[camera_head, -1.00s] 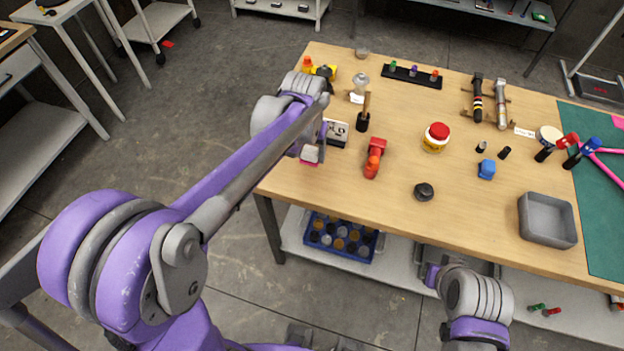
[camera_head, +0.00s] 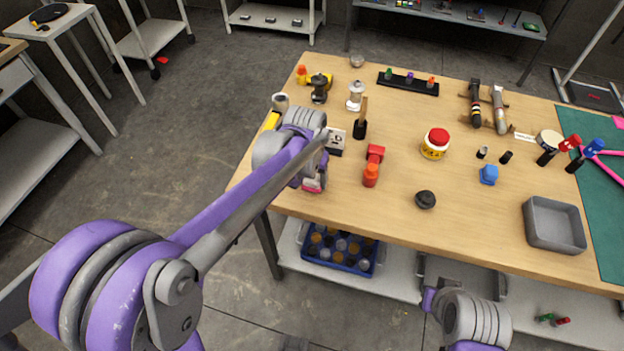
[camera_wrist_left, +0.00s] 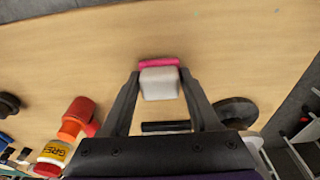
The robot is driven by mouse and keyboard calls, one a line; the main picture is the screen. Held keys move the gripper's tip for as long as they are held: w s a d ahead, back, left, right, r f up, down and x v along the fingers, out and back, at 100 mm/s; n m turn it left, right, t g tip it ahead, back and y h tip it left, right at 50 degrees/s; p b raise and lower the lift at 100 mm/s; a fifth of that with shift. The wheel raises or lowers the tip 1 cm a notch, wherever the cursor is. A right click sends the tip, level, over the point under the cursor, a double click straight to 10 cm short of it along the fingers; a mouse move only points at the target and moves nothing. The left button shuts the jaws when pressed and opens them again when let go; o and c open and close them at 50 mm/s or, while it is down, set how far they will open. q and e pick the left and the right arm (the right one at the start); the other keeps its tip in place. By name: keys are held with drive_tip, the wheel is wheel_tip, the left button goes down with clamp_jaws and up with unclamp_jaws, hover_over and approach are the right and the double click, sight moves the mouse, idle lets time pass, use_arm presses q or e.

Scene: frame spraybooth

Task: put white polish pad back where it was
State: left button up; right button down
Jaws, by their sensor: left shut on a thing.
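The white polish pad, a small pale block with a pink strip along one side, is between the fingertips of my left gripper (camera_wrist_left: 160,82) in the left wrist view; its white face (camera_wrist_left: 160,85) is plain there. My left gripper is shut on it. In the head view the left gripper (camera_head: 314,180) is partly hidden by my arm, with a bit of pink showing at its tip, over the left front part of the wooden table (camera_head: 400,235). I cannot tell whether the pad touches the tabletop. My right forearm shows at the bottom, but its gripper does not.
A red-orange bottle (camera_head: 371,170) stands right of the left gripper. A small dark box (camera_head: 336,141) and a black-based brush (camera_head: 360,127) stand behind it. A black knob (camera_head: 425,199), a red-lidded jar (camera_head: 435,144) and a grey tray (camera_head: 553,224) lie farther right. Bare wood lies along the front.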

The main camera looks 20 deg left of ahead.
use_arm(q)
drive_tip(key=shift+f, duration=0.25)
drive_tip(key=o, duration=0.9)
drive_tip(key=shift+f, duration=0.1)
drive_tip(key=shift+c, duration=0.2)
drive_tip(key=o, duration=0.5)
drive_tip(key=shift+c, duration=0.2)
drive_tip(key=shift+r, duration=0.25)
wheel_tip(320, 180, up, 12)
drive_tip(key=s+p, duration=0.1)
drive_tip(key=s, duration=0.1)
drive_tip(key=s+a+f+t, duration=0.2)
drive_tip(key=s+f, duration=0.3)
drive_tip(key=s, duration=0.4)
drive_tip(key=s+a+f+t, duration=0.1)
drive_tip(key=s+a+f, duration=0.1)
drive_tip(key=s+f, duration=0.3)
drive_tip(key=s, duration=0.4)
drive_tip(key=shift+s+a+t, duration=0.35)
drive_tip(key=shift+t, duration=0.05)
